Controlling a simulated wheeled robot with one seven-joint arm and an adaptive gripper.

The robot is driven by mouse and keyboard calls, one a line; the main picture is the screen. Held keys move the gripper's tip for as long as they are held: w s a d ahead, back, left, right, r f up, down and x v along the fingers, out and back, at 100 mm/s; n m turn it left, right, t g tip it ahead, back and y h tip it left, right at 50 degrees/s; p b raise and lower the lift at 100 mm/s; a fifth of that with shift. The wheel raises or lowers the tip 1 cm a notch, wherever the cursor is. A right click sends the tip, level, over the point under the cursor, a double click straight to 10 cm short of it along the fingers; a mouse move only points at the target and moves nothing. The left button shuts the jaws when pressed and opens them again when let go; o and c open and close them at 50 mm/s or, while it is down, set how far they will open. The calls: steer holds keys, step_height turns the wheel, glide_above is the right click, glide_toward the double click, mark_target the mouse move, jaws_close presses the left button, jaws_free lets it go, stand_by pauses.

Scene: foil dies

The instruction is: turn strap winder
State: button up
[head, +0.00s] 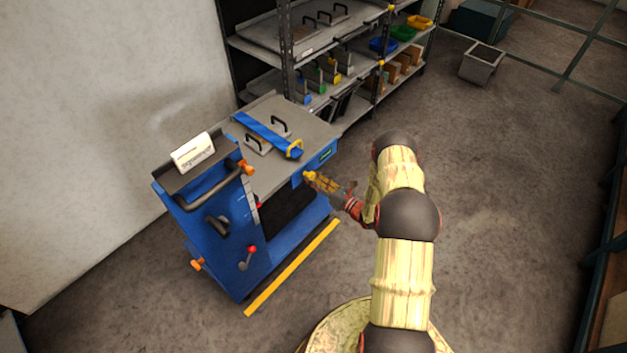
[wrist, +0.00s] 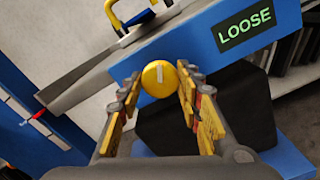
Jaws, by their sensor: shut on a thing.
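The strap winder is a yellow round knob (wrist: 159,78) with a pale line across its face. It sits on the blue front panel (wrist: 206,44) of the cart, beside a green display (wrist: 243,31) that reads LOOSE. My gripper (wrist: 168,90) has its fingers on either side of the knob in the wrist view, shut on it. In the head view my gripper (head: 318,182) reaches the cart's front from the right. A blue strap (head: 262,132) lies across the cart top, ending at a yellow hook (head: 295,149). The pale line on the knob stands nearly upright.
A shelf rack (head: 340,60) stands behind, with a grey bin (head: 482,64) beyond. The floor at right is clear.

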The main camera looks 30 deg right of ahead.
steer(key=m, duration=0.4)
steer(key=shift+m, duration=2.1)
steer(key=shift+d, duration=0.1)
steer(key=o, duration=1.2)
steer(key=shift+c, duration=0.2)
steer(key=v, duration=1.2)
